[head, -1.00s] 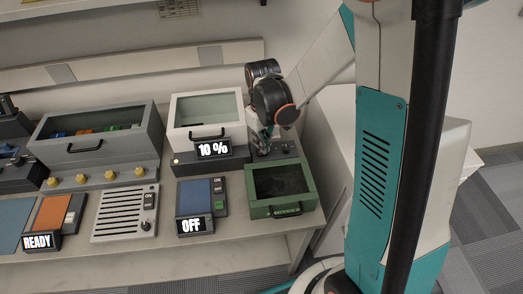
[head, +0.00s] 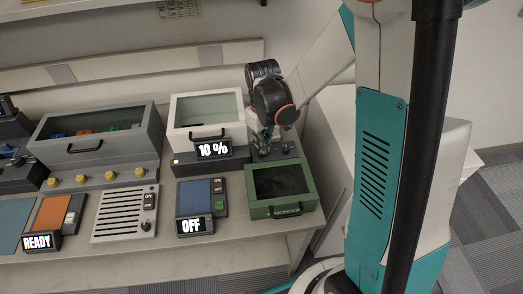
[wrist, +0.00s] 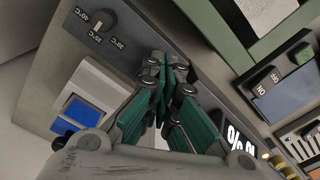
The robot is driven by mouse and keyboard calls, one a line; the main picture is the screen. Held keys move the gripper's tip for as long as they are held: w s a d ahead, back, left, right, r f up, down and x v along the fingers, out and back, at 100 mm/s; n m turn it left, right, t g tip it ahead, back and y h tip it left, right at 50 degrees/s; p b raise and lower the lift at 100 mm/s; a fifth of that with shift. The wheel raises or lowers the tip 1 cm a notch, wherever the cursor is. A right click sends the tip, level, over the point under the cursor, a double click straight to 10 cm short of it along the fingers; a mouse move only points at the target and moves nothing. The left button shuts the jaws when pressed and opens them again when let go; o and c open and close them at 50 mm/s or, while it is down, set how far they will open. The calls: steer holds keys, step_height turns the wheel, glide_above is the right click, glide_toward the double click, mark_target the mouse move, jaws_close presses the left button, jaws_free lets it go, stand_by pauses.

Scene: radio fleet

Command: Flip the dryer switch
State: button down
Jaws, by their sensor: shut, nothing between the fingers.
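The likely dryer is the white box with a glass lid (head: 207,106), with a display (head: 213,149) reading "10 %" at its front. To its right is a small control panel, partly hidden by my gripper (head: 263,143). In the wrist view this panel has a black dial (wrist: 102,19) with temperature marks and a white-and-blue rocker switch (wrist: 86,106). My gripper (wrist: 170,75) is shut and empty, its teal fingers together over the panel, to the right of the rocker. I cannot tell whether the fingertips touch the panel.
A green lidded box (head: 281,190) stands right in front of the panel. A blue-topped device (head: 196,195) with an "OFF" display, a slatted grey unit (head: 125,213) and a larger grey bin (head: 95,140) stand to the left. The table's front edge (head: 170,255) is clear.

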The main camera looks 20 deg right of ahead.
steer(key=shift+f+b, duration=0.95)
steer(key=shift+f, duration=0.15)
stand_by(0.6)
steer(key=shift+r, duration=0.2)
steer(key=shift+r+p, duration=2.45)
steer(key=shift+r, duration=0.9)
steer(key=shift+r, duration=0.2)
steer(key=s+r+m+t, duration=0.3)
steer(key=s+r+t, duration=0.4)
steer(key=s+r, duration=0.8)
steer(key=shift+s+r+m+b, duration=0.2)
steer(key=shift+r+m+b, duration=0.15)
steer(key=shift+r, duration=0.45)
